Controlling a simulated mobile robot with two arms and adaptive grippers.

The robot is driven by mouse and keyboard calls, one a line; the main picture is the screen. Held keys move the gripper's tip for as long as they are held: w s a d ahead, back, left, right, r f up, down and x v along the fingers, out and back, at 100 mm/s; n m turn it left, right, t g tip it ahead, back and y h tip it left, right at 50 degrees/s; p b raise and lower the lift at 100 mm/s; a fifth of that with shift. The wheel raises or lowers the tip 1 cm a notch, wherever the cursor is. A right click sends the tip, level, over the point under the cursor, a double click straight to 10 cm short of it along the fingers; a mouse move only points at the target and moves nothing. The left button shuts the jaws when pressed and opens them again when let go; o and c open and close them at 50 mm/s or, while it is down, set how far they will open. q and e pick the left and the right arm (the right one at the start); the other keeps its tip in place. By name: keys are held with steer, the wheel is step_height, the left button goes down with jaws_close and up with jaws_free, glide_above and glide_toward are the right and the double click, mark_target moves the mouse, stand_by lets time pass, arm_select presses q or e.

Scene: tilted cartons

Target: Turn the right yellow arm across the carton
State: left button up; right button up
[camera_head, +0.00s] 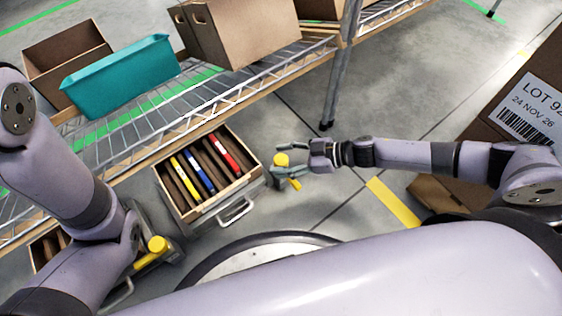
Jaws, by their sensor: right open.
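An open carton (242,183) holds brown dividers and yellow, blue and red files. It sits tilted beside the shelf, with a metal handle on its near side. The right yellow arm (294,184) sits on a grey-green fitting just right of the carton, under a round yellow knob (281,160). My right gripper (282,158) reaches in from the right, open, with its fingers around or just above the knob; I cannot tell whether they touch it. Another yellow arm (146,260) with a knob is at lower left, partly behind my left arm. My left gripper is not in view.
A wire shelf (200,97) carries a teal bin (120,76) and brown boxes (235,35). A shelf post (338,85) stands behind my right gripper. A large labelled box (520,105) is at right. Floor between post and labelled box is clear.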

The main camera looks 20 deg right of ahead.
steer(key=shift+w+a+f, duration=0.1)
steer(key=shift+w+a, duration=0.05)
steer(key=shift+a, duration=0.2)
steer(key=shift+c, duration=0.3)
jaws_close()
stand_by(0.4)
